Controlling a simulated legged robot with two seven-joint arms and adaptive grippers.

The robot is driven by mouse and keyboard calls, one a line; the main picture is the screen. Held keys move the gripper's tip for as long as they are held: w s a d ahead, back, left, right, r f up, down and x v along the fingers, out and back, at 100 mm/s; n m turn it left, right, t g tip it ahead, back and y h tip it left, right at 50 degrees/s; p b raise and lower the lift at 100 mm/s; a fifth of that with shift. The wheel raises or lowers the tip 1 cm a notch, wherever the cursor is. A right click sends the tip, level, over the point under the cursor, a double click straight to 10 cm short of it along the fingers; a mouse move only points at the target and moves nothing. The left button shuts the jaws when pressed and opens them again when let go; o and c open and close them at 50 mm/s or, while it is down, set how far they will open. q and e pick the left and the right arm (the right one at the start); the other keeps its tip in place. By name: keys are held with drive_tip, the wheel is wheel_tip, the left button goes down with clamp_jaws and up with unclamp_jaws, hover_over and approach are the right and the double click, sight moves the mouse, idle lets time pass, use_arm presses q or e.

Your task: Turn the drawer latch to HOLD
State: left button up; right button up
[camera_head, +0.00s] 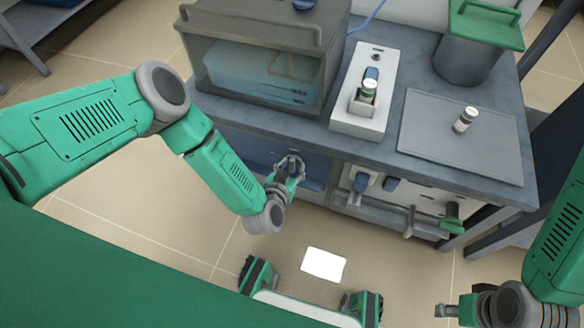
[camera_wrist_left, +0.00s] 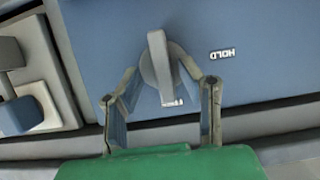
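The drawer latch (camera_wrist_left: 158,62) is a grey lever on a round hub, on a blue drawer front (camera_wrist_left: 260,30). In the left wrist view the lever lies nearly upright in the picture, with the HOLD label (camera_wrist_left: 221,54) to its right and another, partly hidden label below it. My left gripper (camera_wrist_left: 160,85) has its two fingers apart, one on each side of the latch; I cannot tell whether they touch it. In the head view my left gripper (camera_head: 290,168) is at the drawer front under the bench. My right gripper (camera_head: 447,310) is at the lower right, partly cut off.
The bench (camera_head: 420,75) carries a clear-sided box (camera_head: 262,70), a white device (camera_head: 365,90), a tray (camera_head: 465,150) with a small vial (camera_head: 465,119), and a green-lidded pot (camera_head: 467,60). Handles (camera_head: 410,222) stick out below the bench to the right. The floor in front is mostly clear.

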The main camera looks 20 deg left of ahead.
use_arm(q)
drive_tip(key=shift+a, duration=0.15)
use_arm(e)
drive_tip(key=shift+a, duration=0.15)
use_arm(q)
drive_tip(key=shift+a, duration=0.2)
clamp_jaws()
use_arm(e)
drive_tip(key=shift+a+r, duration=0.1)
drive_tip(key=shift+a, duration=0.05)
use_arm(q)
drive_tip(key=shift+d, duration=0.1)
